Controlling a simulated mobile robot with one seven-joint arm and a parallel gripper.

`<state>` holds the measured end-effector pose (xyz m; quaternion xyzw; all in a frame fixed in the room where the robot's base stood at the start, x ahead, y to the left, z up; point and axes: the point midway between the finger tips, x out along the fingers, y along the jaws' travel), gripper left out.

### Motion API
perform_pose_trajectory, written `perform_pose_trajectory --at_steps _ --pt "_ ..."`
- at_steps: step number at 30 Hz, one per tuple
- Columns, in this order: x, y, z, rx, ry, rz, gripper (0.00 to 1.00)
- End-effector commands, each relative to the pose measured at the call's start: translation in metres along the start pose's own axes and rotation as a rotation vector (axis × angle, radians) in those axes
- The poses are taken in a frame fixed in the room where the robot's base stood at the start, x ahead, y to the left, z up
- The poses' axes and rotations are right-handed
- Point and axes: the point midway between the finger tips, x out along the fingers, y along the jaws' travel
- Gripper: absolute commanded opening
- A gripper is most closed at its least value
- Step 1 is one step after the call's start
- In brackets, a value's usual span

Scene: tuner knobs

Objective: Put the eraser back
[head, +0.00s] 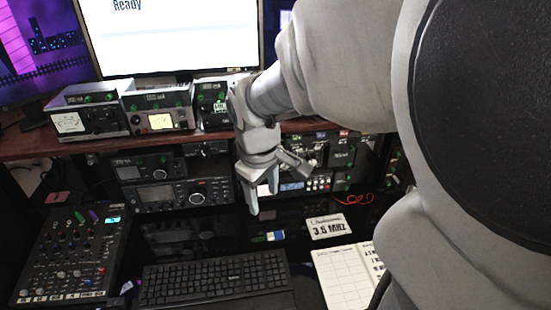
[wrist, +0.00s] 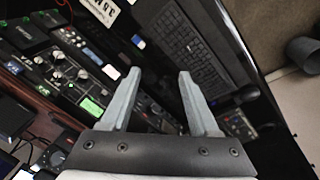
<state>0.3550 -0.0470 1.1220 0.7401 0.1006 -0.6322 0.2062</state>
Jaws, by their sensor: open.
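A small eraser (head: 270,237), blue and white with a green end, lies on the dark glossy desk between the keyboard and the "3.5 MHz" card. It seems to show as a small pale block in the wrist view (wrist: 138,41), beyond the fingertips. My gripper (head: 279,192) is open and empty, above the desk in front of the radios, higher than the eraser and apart from it. Its two spread fingers show in the wrist view (wrist: 159,74) with nothing between them. I cannot tell which place the eraser belongs in.
A black keyboard (head: 215,278) lies in front. A mixer (head: 75,255) stands at the left. A "3.5 MHz" card (head: 329,227) and an open notebook (head: 347,276) lie right. Radios (head: 185,193) stand at the back beneath a wooden shelf (head: 40,142) carrying more equipment.

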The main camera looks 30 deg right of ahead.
Motion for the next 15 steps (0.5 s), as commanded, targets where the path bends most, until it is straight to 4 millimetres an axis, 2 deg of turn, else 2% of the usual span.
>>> perform_pose_trajectory --at_steps 1,8,15 --pt "-0.051 -0.005 0.001 0.043 0.127 0.072 0.61" --pt "-0.083 -0.043 0.037 0.268 0.240 0.039 0.61" --pt "-0.094 -0.068 0.063 0.429 0.318 -0.018 0.61"
